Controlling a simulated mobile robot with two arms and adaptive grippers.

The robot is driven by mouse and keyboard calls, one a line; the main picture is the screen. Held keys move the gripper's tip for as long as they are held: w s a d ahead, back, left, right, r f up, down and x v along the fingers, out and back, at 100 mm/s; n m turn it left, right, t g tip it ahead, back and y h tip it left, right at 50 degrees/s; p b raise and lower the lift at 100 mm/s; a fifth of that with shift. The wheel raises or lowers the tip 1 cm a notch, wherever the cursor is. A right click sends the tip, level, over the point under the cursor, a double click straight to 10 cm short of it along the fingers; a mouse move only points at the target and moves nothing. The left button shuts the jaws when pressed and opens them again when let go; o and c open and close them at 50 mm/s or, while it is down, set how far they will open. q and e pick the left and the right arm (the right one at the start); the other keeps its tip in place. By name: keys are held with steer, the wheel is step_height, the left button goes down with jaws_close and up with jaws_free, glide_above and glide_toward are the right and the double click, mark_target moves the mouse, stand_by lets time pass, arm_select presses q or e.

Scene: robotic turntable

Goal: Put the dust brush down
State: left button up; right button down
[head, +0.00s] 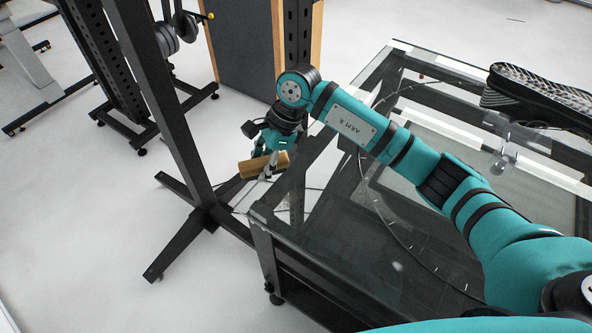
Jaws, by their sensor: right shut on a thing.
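The dust brush (254,166) shows as a tan wooden block in the head view, left of centre. My right gripper (270,168) is shut on it and holds it near the left corner of the glass-topped table (330,205). Whether the brush touches the glass or hangs above it I cannot tell. Its bristles cannot be made out. My right arm reaches over the table from the lower right. My left gripper is not in view.
A dark upright post (160,100) with crossed feet stands just left of the brush. A black ridged object (540,95) is at the table's far right. A thin cable (375,205) runs across the glass. Weight plates (168,38) and a wood-edged panel (240,40) stand behind.

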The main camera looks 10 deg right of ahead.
stand_by(0.8)
steer(key=shift+s+d+r+n, duration=0.2)
steer(key=shift+d+n, duration=0.1)
steer(key=shift+n, duration=0.2)
steer(key=s+d+r+n+g+h, duration=0.2)
steer(key=s+d+n, duration=0.5)
steer(key=n, duration=0.1)
steer(key=s+d+r+n+g+h, duration=0.2)
steer(key=s+d+n, duration=0.4)
steer(key=s+n, duration=0.2)
steer(key=shift+s+d+r+n, duration=0.15)
steer(key=shift+d+r+n, duration=0.15)
steer(key=shift+d, duration=0.1)
steer(key=shift+f, duration=0.1)
